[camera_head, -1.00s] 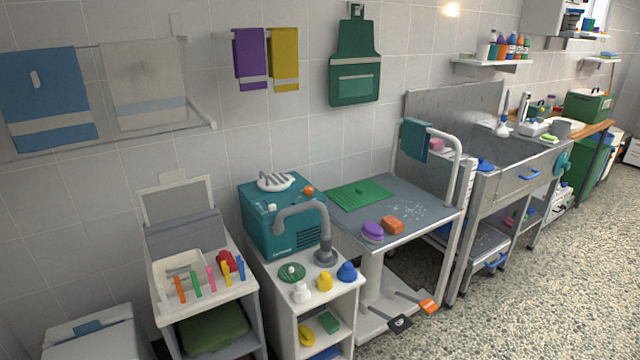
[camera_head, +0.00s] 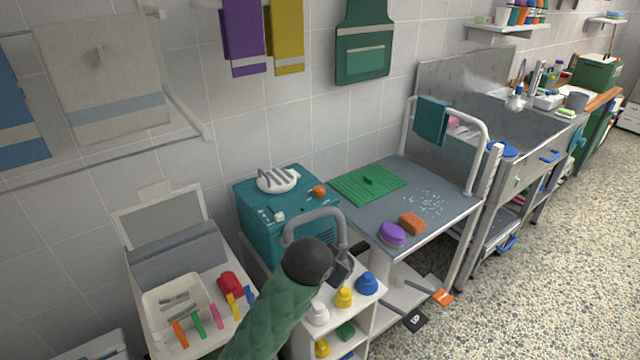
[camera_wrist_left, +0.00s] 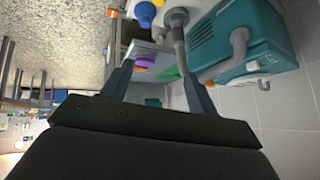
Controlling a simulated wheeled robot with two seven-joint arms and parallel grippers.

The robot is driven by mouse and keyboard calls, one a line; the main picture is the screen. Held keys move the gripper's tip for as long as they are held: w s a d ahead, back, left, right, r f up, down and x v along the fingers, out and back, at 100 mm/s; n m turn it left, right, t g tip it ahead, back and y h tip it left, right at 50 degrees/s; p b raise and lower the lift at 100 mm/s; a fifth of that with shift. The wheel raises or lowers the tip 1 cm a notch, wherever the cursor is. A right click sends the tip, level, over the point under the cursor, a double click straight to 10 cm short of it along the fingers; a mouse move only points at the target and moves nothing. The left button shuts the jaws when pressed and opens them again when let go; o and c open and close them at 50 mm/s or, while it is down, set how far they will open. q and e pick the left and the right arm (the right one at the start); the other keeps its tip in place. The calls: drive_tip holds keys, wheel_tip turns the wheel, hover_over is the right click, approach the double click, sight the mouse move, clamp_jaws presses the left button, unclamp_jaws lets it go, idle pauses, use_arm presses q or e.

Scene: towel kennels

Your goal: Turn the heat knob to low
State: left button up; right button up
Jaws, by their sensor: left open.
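The teal dryer box (camera_head: 270,225) stands on a white cabinet, with an orange knob (camera_head: 319,191) at its top right edge and small white controls (camera_head: 266,214) on its front. I cannot tell from any marking which is the heat knob. My left gripper (camera_head: 342,268) is in front of the dryer's grey hose (camera_head: 310,220), below the knobs and apart from them. In the left wrist view its jaws (camera_wrist_left: 158,72) are open and empty. My right gripper is not in view.
White, yellow (camera_head: 344,296) and blue (camera_head: 367,283) bottles stand on the cabinet close to my left gripper. The grooming table (camera_head: 440,225) is to the right, with a purple brush (camera_head: 392,234) and an orange one (camera_head: 412,223).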

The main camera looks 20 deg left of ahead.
use_arm(q)
drive_tip(key=w+d+r+m+t+p, duration=0.2)
drive_tip(key=w+d+r+m+p, duration=0.1)
drive_tip(key=w+r, duration=1.1)
drive_tip(key=w+r+y, duration=0.1)
drive_tip(key=w+r, duration=0.3)
drive_tip(key=w, duration=0.2)
drive_tip(key=n+g+y+p, duration=0.2)
drive_tip(key=n+g, duration=0.4)
drive_tip(key=n, duration=0.8)
hover_over(319, 188)
drive_tip(key=s+d, duration=0.2)
drive_tip(key=s, duration=0.1)
wheel_tip(319, 188, down, 16)
drive_tip(key=r, duration=0.1)
drive_tip(key=shift+p+x, duration=1.6)
drive_tip(key=shift+x, duration=2.5)
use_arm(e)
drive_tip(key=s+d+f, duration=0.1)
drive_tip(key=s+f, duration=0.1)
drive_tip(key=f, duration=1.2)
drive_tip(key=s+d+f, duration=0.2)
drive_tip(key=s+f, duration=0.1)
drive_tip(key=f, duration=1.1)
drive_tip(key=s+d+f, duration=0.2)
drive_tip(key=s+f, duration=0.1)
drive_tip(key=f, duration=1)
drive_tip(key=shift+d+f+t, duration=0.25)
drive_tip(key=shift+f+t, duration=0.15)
